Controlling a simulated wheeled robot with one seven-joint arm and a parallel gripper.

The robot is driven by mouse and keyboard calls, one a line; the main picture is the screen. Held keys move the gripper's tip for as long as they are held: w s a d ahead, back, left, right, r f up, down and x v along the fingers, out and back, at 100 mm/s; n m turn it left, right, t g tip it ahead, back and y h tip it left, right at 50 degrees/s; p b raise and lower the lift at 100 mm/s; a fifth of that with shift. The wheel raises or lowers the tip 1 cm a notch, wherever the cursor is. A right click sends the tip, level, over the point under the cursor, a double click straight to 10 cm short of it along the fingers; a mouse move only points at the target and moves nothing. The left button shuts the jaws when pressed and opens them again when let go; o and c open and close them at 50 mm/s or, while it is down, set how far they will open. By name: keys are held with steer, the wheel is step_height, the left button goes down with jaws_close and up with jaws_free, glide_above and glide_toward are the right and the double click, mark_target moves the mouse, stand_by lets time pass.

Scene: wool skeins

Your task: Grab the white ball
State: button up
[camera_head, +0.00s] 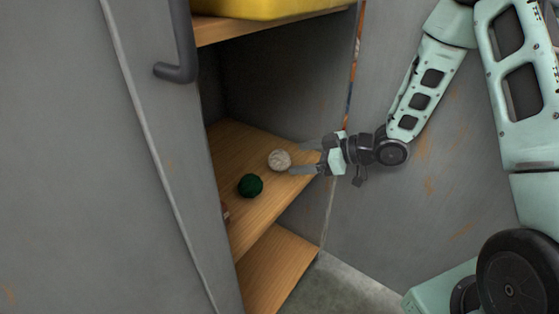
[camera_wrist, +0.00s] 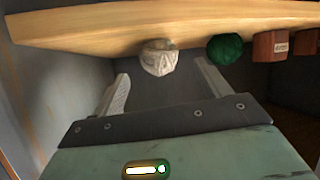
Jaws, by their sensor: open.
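The white ball (camera_head: 279,160), a wool skein, rests on the middle wooden shelf of a grey cabinet, near the shelf's right side. My gripper (camera_head: 297,158) reaches in from the right with its fingers open on either side of the ball's line. In the wrist view the white ball (camera_wrist: 159,58) appears just beyond the fingertips (camera_wrist: 164,78), roughly centred between them. The fingers look empty; I cannot tell whether they touch the ball.
A dark green ball (camera_head: 250,186) lies left of the white one on the same wooden shelf (camera_head: 262,218). Reddish-brown blocks (camera_wrist: 270,46) stand beyond it. A yellow container (camera_head: 265,8) sits on the shelf above. A grey door with a handle (camera_head: 178,70) is at left.

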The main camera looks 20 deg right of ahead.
mark_target(289, 158)
steer(key=b+x, duration=0.3)
steer(key=x, duration=0.4)
steer(key=shift+w+a, duration=0.1)
steer(key=shift+w, duration=0.15)
steer(key=c, duration=1.1)
